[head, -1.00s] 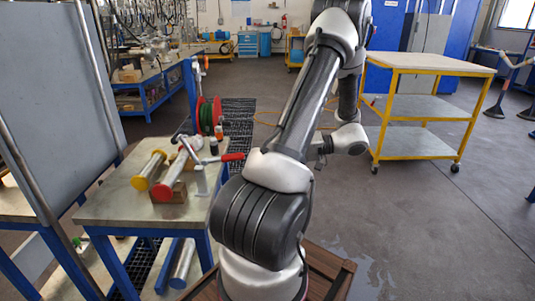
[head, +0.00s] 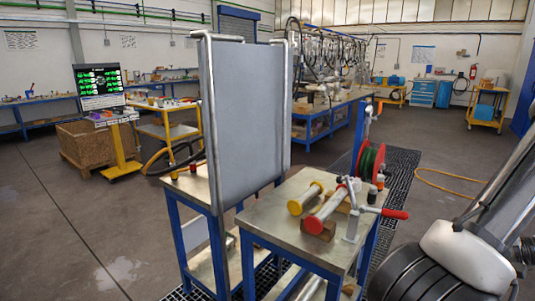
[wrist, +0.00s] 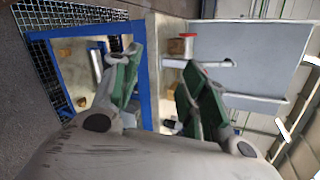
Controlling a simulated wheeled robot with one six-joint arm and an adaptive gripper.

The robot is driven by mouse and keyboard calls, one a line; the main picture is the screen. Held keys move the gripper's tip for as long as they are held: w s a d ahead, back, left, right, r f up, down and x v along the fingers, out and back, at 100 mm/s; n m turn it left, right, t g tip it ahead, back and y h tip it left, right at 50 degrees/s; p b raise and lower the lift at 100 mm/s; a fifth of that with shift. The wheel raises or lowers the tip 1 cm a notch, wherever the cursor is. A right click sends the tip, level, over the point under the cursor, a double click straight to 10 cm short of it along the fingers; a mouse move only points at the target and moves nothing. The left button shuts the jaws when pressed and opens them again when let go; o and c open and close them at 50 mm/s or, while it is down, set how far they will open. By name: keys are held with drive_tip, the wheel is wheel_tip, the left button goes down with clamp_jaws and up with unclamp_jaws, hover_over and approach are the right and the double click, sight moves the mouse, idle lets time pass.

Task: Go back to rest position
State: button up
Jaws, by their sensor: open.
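My gripper (wrist: 160,60) shows in the wrist view with its two green-padded fingers spread apart. Nothing is held between them. It is not in the head view, where only part of my arm is seen at the right edge. A yellow-flanged vessel (head: 306,199) and a red-flanged vessel (head: 327,208) lie side by side on a metal-topped workbench (head: 275,226) in the head view. My arm is to the right of this bench.
A large grey panel (head: 245,120) stands left of the workbench. A red-handled clamp (head: 393,213) and a green reel with red rim (head: 371,163) are at the bench's right side. A yellow hose (head: 440,187) lies on the floor. Open floor is at the far left.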

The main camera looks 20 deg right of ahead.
drive_tip(key=w+a+r+n+g+h, duration=0.2)
drive_tip(key=a+r+n+h, duration=0.2)
drive_tip(key=a+r, duration=0.6)
drive_tip(key=w+a+r+n+g+h, duration=0.2)
drive_tip(key=a+r+n+h, duration=0.3)
drive_tip(key=a+r+n, duration=0.4)
drive_tip(key=a+r+g, duration=0.1)
drive_tip(key=a+r, duration=0.1)
drive_tip(key=a, duration=0.2)
drive_tip(key=shift+w+h, duration=0.3)
